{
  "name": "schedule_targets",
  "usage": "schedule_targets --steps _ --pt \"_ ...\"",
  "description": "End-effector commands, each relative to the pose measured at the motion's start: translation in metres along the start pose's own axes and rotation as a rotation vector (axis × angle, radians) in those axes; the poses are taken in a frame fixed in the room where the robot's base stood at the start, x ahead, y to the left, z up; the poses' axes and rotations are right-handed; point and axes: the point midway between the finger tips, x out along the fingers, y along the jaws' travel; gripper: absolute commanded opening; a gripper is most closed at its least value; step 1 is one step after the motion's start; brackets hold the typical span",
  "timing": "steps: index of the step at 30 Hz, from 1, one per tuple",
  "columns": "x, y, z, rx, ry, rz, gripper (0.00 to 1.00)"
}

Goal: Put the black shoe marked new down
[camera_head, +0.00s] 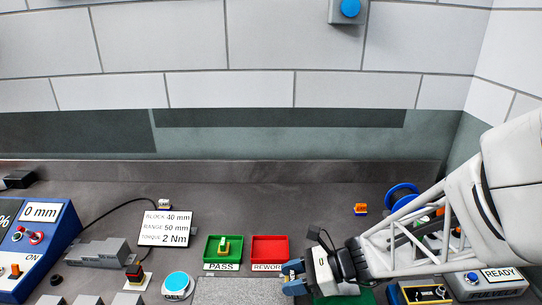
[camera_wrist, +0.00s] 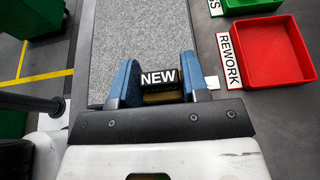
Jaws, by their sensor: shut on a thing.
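The black shoe (camera_wrist: 159,77), with a white NEW label, sits between the two blue fingers of my gripper (camera_wrist: 160,84) in the wrist view. A yellowish part shows under the label. My gripper is shut on it, over or near the right part of a speckled grey plate (camera_wrist: 130,30). I cannot tell whether the shoe touches anything below. In the head view my gripper (camera_head: 293,277) is just in front of the red tray, at the right end of the grey plate (camera_head: 235,290). The shoe is not clear in that view.
The red REWORK tray (camera_head: 269,248) looks empty; the green PASS tray (camera_head: 222,250) holds a small yellow-green piece. A sign (camera_head: 166,229), a blue round button (camera_head: 177,285) and grey blocks (camera_head: 97,251) stand left. A READY box (camera_head: 485,282) and blue spool (camera_head: 402,196) are right.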

Motion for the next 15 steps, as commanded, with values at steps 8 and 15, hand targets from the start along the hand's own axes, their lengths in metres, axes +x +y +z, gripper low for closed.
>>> schedule_targets --steps 8,15 --pt "0.0003 -0.0002 -0.0001 -0.001 0.0 0.001 0.15" --pt "0.0021 -0.0058 0.0 0.0 0.001 0.002 0.15"
